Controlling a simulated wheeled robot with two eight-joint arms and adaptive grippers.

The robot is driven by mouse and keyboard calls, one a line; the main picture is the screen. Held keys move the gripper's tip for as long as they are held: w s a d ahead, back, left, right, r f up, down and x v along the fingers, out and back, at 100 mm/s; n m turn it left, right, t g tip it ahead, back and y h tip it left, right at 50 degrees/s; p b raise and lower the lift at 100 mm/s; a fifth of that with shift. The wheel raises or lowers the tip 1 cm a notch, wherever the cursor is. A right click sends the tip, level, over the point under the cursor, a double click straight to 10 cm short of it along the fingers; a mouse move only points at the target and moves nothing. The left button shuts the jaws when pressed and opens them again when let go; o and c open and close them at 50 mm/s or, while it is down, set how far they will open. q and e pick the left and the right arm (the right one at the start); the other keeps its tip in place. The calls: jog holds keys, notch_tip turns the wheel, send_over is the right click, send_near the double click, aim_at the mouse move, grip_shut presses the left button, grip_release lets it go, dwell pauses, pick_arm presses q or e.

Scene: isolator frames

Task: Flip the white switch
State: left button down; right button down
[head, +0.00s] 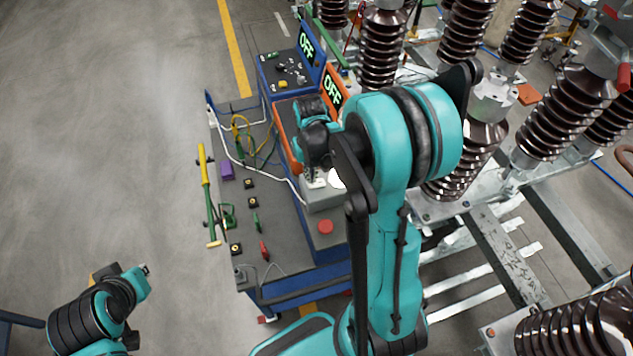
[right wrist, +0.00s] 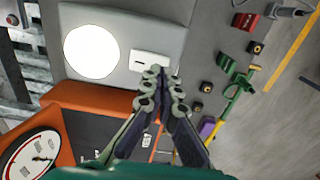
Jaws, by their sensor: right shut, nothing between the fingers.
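The white switch (right wrist: 150,62) is a small white rocker plate on a grey box, beside a bright white round lamp (right wrist: 91,52) in the right wrist view. My right gripper (right wrist: 158,72) is shut and empty, its fingertips at the lower edge of the switch. I cannot tell whether they touch it. In the head view the grey box (head: 322,200) stands on the bench, and my right gripper (head: 314,180) is over its top, with my arm hiding part of the lamp. My left arm shows at the lower left; its fingers cannot be made out.
An orange panel (head: 334,88) reading OFF and a blue case (head: 277,72) stand behind the box. A red button (head: 325,227) is in front of it. Cables, sockets and a green-yellow tool (head: 208,195) lie left. Large brown insulators (head: 382,50) crowd the right.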

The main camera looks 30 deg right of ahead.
aim_at(311, 185)
jog(key=shift+f+b, duration=1.05)
jog(key=shift+f, duration=0.05)
dwell(0.9)
jog(key=shift+r, duration=0.15)
jog(key=shift+r+p, duration=2.5)
jog(key=shift+r, duration=0.95)
jog(key=shift+s+a+f+b, duration=0.1)
jog(key=shift+a+f+b, duration=0.05)
jog(key=shift+b, duration=0.25)
jog(key=s+a+f+n+t+b, duration=0.2)
jog(key=s+a+f+t+b, duration=0.5)
jog(key=b, duration=1.3)
jog(key=s+a+f, duration=0.2)
jog(key=s+a, duration=0.1)
jog(key=s, duration=0.1)
jog(key=shift+a+n, duration=0.15)
jog(key=shift+n, duration=0.15)
